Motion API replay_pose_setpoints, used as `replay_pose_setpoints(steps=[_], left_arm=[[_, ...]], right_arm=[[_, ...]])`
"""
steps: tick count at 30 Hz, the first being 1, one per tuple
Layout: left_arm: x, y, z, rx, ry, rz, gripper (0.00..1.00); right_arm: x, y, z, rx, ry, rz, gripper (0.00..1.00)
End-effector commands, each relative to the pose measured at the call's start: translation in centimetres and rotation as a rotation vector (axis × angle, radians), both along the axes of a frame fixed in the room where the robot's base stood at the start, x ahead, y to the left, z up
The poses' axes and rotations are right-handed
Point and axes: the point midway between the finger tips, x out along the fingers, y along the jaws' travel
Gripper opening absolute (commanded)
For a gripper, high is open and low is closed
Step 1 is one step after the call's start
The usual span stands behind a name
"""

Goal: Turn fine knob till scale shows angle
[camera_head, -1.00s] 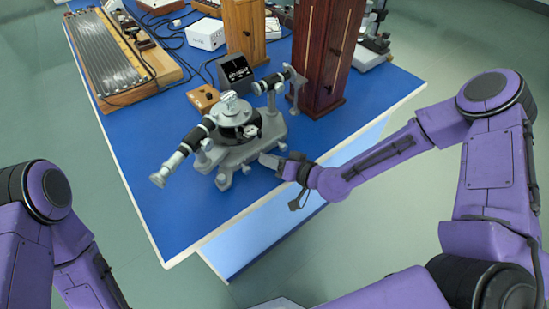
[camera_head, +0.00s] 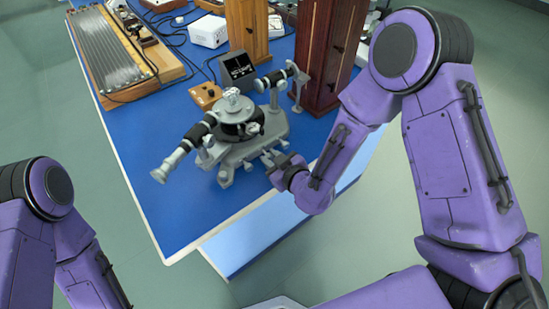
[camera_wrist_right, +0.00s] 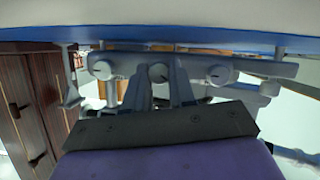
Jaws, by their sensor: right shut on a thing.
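The grey spectrometer (camera_head: 245,150) stands on the blue bench, with a black telescope tube (camera_head: 195,138) pointing to the lower left and another tube toward the upper right. Its base carries several round knobs. My right gripper (camera_head: 272,160) reaches the near right side of the base. In the right wrist view its fingers (camera_wrist_right: 160,82) are shut on the small middle knob (camera_wrist_right: 158,72), between two larger round knobs (camera_wrist_right: 102,69) and (camera_wrist_right: 219,75). A dark display box (camera_head: 238,68) behind the spectrometer shows pale marks too small to read. My left gripper is out of view.
A wooden control box (camera_head: 205,95) sits behind the spectrometer. Tall wooden cabinets (camera_head: 325,50) stand close at the back right. A ribbed instrument (camera_head: 105,50) and a white box (camera_head: 207,31) are farther back. The front left bench surface (camera_head: 185,215) is clear.

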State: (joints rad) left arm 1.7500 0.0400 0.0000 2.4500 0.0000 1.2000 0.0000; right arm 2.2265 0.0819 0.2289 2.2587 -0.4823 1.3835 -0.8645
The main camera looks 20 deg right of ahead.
Motion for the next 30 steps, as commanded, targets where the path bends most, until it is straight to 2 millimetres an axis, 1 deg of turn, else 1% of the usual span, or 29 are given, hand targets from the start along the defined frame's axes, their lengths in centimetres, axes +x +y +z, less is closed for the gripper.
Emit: replay_pose_setpoints(steps=[1,6,15,21,30], left_arm=[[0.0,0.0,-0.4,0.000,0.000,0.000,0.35],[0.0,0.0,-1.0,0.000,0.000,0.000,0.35],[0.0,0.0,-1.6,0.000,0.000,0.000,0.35],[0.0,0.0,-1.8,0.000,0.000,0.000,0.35],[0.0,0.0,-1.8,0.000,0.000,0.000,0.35]], right_arm=[[-0.2,0.0,-0.4,-0.045,-0.009,0.002,0.00],[-0.2,0.0,-0.4,-0.178,-0.058,0.001,0.00],[-0.2,0.1,-0.4,-0.347,-0.118,-0.001,0.00],[-0.2,0.1,-0.4,-0.403,-0.139,-0.002,0.00],[-0.2,0.1,-0.4,-0.426,-0.147,-0.004,0.00]])
